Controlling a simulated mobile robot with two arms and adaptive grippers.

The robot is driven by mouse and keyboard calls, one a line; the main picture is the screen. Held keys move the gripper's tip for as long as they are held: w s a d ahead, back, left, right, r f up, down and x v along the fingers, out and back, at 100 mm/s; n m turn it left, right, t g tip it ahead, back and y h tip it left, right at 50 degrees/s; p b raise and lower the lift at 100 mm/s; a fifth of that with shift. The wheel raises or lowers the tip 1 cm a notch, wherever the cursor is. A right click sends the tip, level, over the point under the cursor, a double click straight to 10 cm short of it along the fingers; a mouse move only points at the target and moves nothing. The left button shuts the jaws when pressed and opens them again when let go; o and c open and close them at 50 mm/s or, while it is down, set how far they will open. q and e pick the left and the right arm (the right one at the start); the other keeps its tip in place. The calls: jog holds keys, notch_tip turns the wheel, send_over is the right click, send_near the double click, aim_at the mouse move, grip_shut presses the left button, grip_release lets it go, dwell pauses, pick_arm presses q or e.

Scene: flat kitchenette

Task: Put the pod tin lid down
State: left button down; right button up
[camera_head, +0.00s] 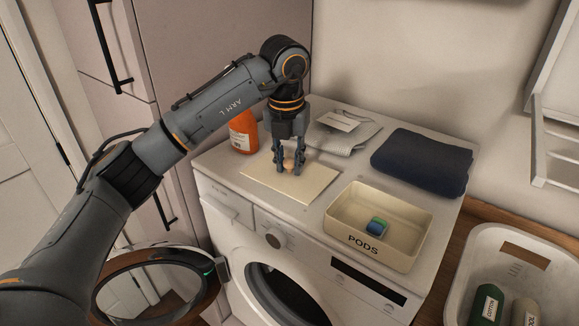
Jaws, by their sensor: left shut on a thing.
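The pod tin lid (312,186) is a flat cream rectangle with a small round wooden knob (289,165). It lies level on, or very close above, the white top of the washing machine (222,172), left of the tin. I cannot tell whether it touches. My left gripper (289,168) points straight down and is shut on the lid's knob. The open pod tin (409,235), cream and marked PODS, stands at the front right of the machine top with a blue and green pod (377,227) inside. My right gripper is not in view.
An orange bottle (243,134) stands behind the lid at the left. A grey cloth with a card (339,121) and a folded navy towel (422,161) lie at the back. The machine's round door (215,288) hangs open. A white basket (460,290) with bottles is at the right.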

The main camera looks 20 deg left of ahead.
aim_at(289, 167)
pick_arm(q)
notch_tip(289, 167, down, 2)
jog(key=shift+f, duration=0.45)
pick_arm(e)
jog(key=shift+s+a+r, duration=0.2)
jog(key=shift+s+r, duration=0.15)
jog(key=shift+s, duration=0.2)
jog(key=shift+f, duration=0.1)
pick_arm(q)
jog(key=shift+f, duration=0.15)
jog(key=c, duration=1.1)
grip_release()
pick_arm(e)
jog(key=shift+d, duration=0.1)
